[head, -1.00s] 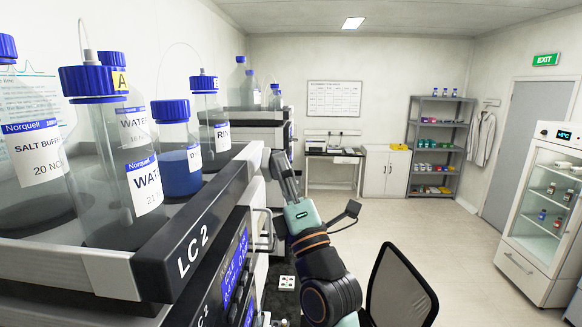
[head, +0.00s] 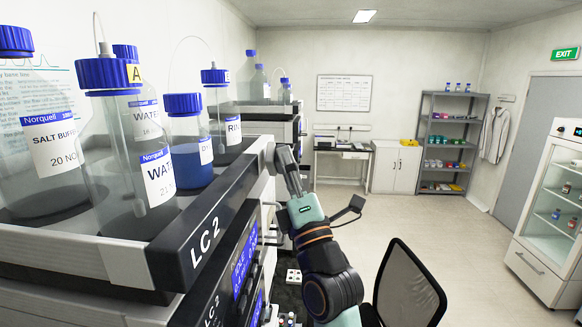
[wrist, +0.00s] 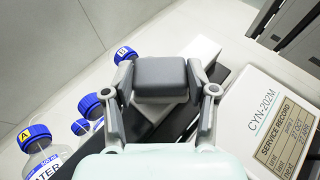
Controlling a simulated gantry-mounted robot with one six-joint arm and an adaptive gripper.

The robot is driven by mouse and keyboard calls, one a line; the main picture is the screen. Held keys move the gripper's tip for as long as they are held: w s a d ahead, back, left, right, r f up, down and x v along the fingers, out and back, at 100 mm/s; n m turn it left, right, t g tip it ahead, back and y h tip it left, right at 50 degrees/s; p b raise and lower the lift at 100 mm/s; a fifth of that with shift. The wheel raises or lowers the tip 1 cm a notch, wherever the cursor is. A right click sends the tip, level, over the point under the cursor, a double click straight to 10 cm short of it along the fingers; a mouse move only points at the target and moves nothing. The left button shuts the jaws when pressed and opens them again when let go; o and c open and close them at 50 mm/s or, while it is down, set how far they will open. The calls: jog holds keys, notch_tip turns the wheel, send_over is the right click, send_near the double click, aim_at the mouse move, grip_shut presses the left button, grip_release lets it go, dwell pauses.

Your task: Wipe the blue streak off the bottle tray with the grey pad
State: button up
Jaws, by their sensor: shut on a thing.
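My gripper (wrist: 162,88) is shut on the grey pad (wrist: 160,72), a dark rounded block held between its two fingers in the wrist view. In the head view my gripper (head: 284,160) is at the far end of the bottle tray (head: 205,232), a white tray with a dark front rail marked LC 2. The pad is hard to make out there, and I cannot tell whether it touches the tray. In the wrist view, a white and dark edge lies behind the pad. I see no blue streak in either view; part of the tray is hidden by bottles.
Blue-capped bottles stand close together on the tray, including a water bottle (head: 140,150) and one with blue liquid (head: 188,150). Another instrument stack with bottles stands behind. A white CYN-202M box (wrist: 270,125) is right of my gripper. A chair (head: 408,288) stands at lower right; the floor beyond is open.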

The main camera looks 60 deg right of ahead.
jog(key=shift+w+a, duration=0.2)
jog(key=shift+w, duration=0.2)
jog(key=shift+w+d+f+b, duration=0.1)
jog(key=shift+d+f+b, duration=0.25)
jog(key=shift+b, duration=0.4)
jog(key=d+b, duration=0.1)
jog(key=b, duration=0.1)
jog(key=d+b, duration=0.1)
jog(key=shift+w+d+r+b, duration=0.1)
jog(key=shift+w+d+b, duration=0.15)
jog(key=shift+w+b, duration=0.15)
jog(key=shift+w+d+r+b, duration=0.1)
jog(key=shift+d+r+b, duration=0.15)
jog(key=shift+d+b, duration=0.2)
jog(key=d+b, duration=0.1)
jog(key=b, duration=0.1)
jog(key=w+d+b, duration=0.1)
jog(key=b, duration=0.1)
jog(key=d+b, duration=0.1)
jog(key=b, duration=0.1)
jog(key=shift+w+d+f, duration=0.15)
jog(key=shift+w+d, duration=0.2)
jog(key=shift+d, duration=0.05)
jog(key=shift+b, duration=0.3)
jog(key=shift+s, duration=0.1)
